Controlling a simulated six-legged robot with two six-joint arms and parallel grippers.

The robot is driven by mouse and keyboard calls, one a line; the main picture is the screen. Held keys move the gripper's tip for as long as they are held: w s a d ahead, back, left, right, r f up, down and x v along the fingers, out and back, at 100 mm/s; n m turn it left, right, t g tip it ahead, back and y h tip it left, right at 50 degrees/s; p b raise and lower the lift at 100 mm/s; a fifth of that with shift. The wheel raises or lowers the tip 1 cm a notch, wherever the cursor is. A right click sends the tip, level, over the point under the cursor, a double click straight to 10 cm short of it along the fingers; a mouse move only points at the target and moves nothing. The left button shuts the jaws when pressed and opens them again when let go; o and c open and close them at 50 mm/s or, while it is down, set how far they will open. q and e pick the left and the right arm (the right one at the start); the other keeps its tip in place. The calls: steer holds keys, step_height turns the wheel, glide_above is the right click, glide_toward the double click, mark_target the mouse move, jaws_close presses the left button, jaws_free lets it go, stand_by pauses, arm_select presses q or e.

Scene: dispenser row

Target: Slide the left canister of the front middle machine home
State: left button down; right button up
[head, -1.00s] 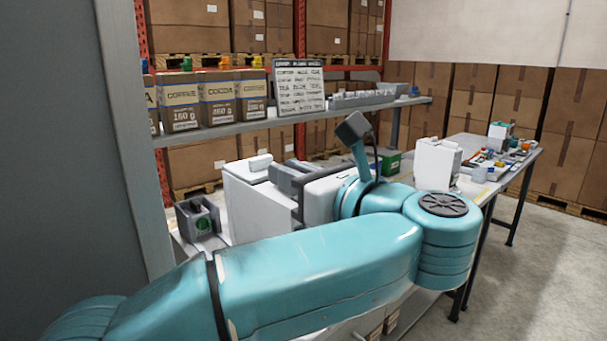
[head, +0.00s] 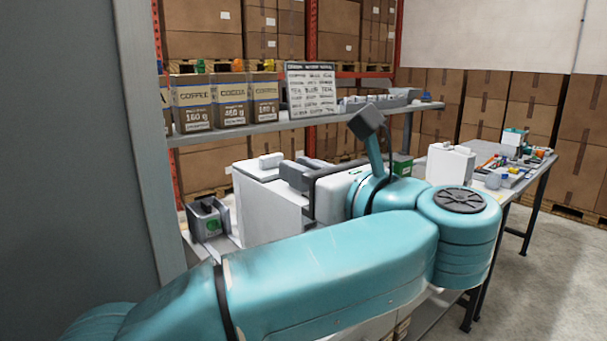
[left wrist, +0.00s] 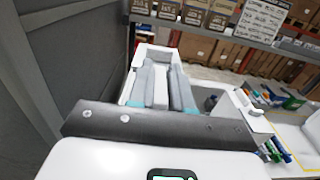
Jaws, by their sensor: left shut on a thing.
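A white machine (head: 270,205) stands on the bench beyond my left arm in the head view. My left gripper (head: 296,172) is at its right side, with its dark fingers against or over the white body. In the left wrist view the two long grey fingers of my left gripper (left wrist: 160,70) lie on either side of a narrow white part (left wrist: 160,92), which looks like the canister, and are shut on it. A white block (left wrist: 155,50) shows just past the fingertips. The canister's far end and its seat are hidden. My right gripper is not in view.
A grey holder with a green mark (head: 208,217) stands left of the machine. Another white machine (head: 450,164) and a green box (head: 402,167) stand to the right. A shelf (head: 230,132) with labelled bags runs behind. A grey post (head: 150,130) rises at left.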

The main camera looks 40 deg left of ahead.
mark_target(273, 161)
arm_select(q)
steer(key=shift+b+x, duration=0.55)
steer(key=shift+x, duration=0.75)
steer(key=shift+b+x, duration=0.55)
steer(key=shift+x, duration=1.45)
steer(key=shift+a+f, duration=0.1)
steer(key=shift+a, duration=0.15)
steer(key=shift+b+x, duration=0.3)
steer(key=shift+x, duration=1.2)
steer(key=shift+f+x, duration=0.2)
steer(key=shift+x, duration=2.3)
steer(key=shift+w, duration=0.1)
